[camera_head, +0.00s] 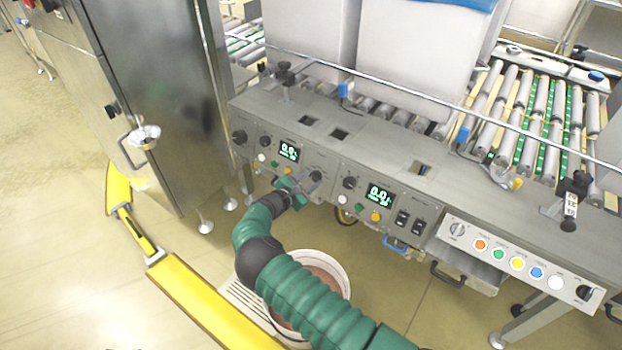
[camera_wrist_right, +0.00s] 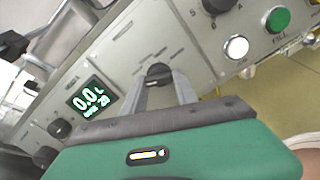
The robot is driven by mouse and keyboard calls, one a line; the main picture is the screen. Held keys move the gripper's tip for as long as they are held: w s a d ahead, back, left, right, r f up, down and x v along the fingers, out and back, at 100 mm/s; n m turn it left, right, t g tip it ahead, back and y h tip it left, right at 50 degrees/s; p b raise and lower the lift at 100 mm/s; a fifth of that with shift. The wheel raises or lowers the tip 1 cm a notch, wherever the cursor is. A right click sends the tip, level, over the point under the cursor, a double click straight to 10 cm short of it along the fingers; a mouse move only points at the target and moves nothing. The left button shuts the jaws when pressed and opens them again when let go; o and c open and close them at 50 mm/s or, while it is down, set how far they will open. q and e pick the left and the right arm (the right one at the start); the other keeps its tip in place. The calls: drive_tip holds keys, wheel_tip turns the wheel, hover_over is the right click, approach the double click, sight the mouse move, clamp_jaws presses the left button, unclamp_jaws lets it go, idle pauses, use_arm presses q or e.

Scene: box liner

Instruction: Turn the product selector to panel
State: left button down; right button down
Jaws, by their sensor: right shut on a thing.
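A grey control panel (camera_head: 330,151) runs along the front of the machine, with black rotary knobs and two green-lit displays. My right gripper (camera_head: 309,182) reaches the panel just right of the left display (camera_head: 289,151). In the right wrist view, my right gripper (camera_wrist_right: 162,88) is shut on a black selector knob (camera_wrist_right: 158,71), one finger on each side. This knob's pointer mark and surrounding labels are too small to read. The display (camera_wrist_right: 91,98) beside it shows 0.0. I cannot confirm from the lettering which product is selected. My left gripper is out of view.
Another black knob (camera_head: 349,182) and the second display (camera_head: 379,195) are just to the right. A row of coloured buttons (camera_head: 517,264) is further right. A white bucket (camera_head: 340,269) stands below my right arm. A yellow barrier (camera_head: 205,304) lies on the floor at left.

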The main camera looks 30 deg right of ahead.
drive_tip(key=shift+a+f+n, duration=0.25)
drive_tip(key=shift+a+n, duration=0.05)
drive_tip(key=shift+n, duration=0.3)
drive_tip(key=c, duration=1)
unclamp_jaws()
drive_tip(key=shift+o, duration=0.2)
drive_tip(key=shift+d+r, duration=0.1)
